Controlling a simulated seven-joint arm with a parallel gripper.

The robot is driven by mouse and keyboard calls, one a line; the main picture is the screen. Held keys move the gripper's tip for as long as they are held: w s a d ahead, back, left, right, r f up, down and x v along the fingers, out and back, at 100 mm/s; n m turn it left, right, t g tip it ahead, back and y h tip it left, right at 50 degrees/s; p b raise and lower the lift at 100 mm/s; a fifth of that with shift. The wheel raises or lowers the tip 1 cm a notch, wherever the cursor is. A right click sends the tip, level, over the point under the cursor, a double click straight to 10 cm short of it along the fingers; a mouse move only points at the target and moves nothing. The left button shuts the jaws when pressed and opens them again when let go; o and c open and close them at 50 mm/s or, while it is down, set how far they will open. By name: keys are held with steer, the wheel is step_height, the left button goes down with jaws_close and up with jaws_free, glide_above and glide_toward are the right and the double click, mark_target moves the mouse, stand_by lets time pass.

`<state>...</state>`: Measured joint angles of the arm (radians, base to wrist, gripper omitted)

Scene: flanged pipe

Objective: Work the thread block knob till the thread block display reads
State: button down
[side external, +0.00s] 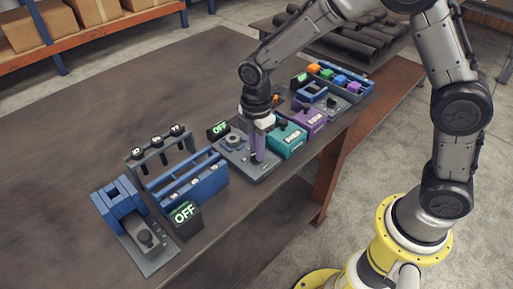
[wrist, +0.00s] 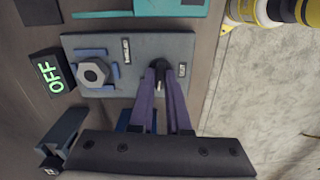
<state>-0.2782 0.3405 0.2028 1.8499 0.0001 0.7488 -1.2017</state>
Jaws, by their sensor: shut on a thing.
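The thread block is a grey plate (wrist: 105,45) with a large hex nut (wrist: 93,74) set among blue brackets. A small black knob (wrist: 158,70) stands near its other end, beside a small label. The thread block display (wrist: 50,76) reads OFF in green; in the side external view the display (side external: 218,130) also reads OFF. My gripper (wrist: 160,82) has its two purple fingers on either side of the knob, shut on it. In the side external view my gripper (side external: 257,160) points down at the plate and hides the knob.
Left of the plate stand a blue rack (side external: 188,180), a blue fixture (side external: 122,205) with its own OFF display (side external: 184,213), and an upright black-topped stand (side external: 158,145). A teal box (side external: 289,141) and a purple box (side external: 310,120) sit close on the right. The table's far side is clear.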

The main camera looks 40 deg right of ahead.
steer(key=m, duration=0.4)
steer(key=shift+r+m, duration=0.1)
steer(key=shift+m, duration=2.2)
steer(key=c, duration=0.9)
jaws_free()
step_height(320, 180, up, 14)
steer(key=shift+f, duration=0.1)
